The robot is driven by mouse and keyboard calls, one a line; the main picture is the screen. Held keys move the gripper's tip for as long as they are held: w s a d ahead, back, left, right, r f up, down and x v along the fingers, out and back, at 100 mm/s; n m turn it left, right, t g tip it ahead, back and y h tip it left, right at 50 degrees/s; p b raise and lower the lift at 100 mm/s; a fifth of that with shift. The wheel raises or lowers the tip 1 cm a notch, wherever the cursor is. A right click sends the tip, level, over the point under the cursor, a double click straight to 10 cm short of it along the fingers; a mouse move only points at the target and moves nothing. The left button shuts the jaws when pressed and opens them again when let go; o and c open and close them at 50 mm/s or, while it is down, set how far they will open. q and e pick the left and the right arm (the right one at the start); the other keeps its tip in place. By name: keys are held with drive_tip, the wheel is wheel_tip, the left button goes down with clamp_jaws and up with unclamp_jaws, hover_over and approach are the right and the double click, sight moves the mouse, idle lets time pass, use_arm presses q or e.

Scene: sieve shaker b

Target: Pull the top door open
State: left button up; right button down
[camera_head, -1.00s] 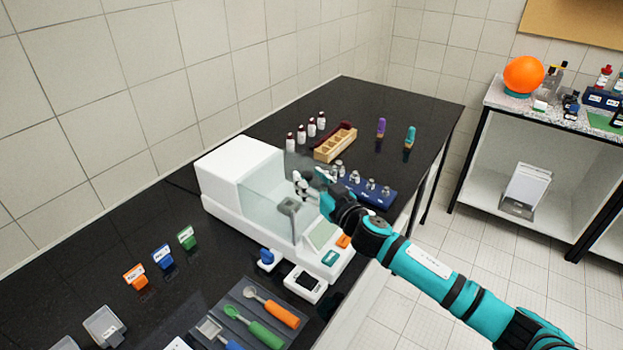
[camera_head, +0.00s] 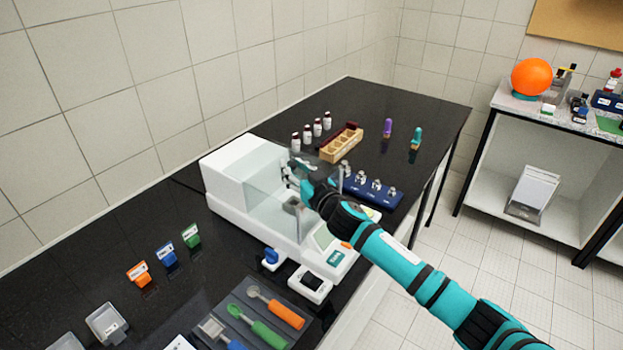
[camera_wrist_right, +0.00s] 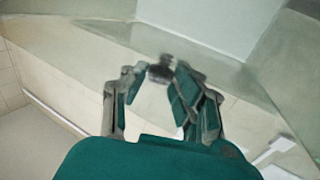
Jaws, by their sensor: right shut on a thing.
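The white balance (camera_head: 232,176) stands on the black bench with a clear glass chamber (camera_head: 262,196) at its front. The top door is a clear pane over this chamber, and its edges are hard to make out. My right gripper (camera_head: 288,170) is at the top of the chamber, coming in from the right. In the right wrist view, its fingers (camera_wrist_right: 155,78) are closed around a small dark knob (camera_wrist_right: 160,71) on the glass. The chamber's inside is partly hidden by my arm. My left gripper is not in view.
Small bottles (camera_head: 307,135), a wooden rack (camera_head: 341,146) and a blue weight block (camera_head: 372,190) stand behind and right of the balance. A tray with scoops (camera_head: 235,318) lies in front.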

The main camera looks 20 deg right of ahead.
drive_tip(key=shift+w+a, duration=0.45)
drive_tip(key=shift+w, duration=0.2)
drive_tip(key=shift+s+d, duration=0.1)
drive_tip(key=c, duration=1)
unclamp_jaws()
drive_tip(key=shift+c, duration=0.2)
drive_tip(key=v, duration=1.2)
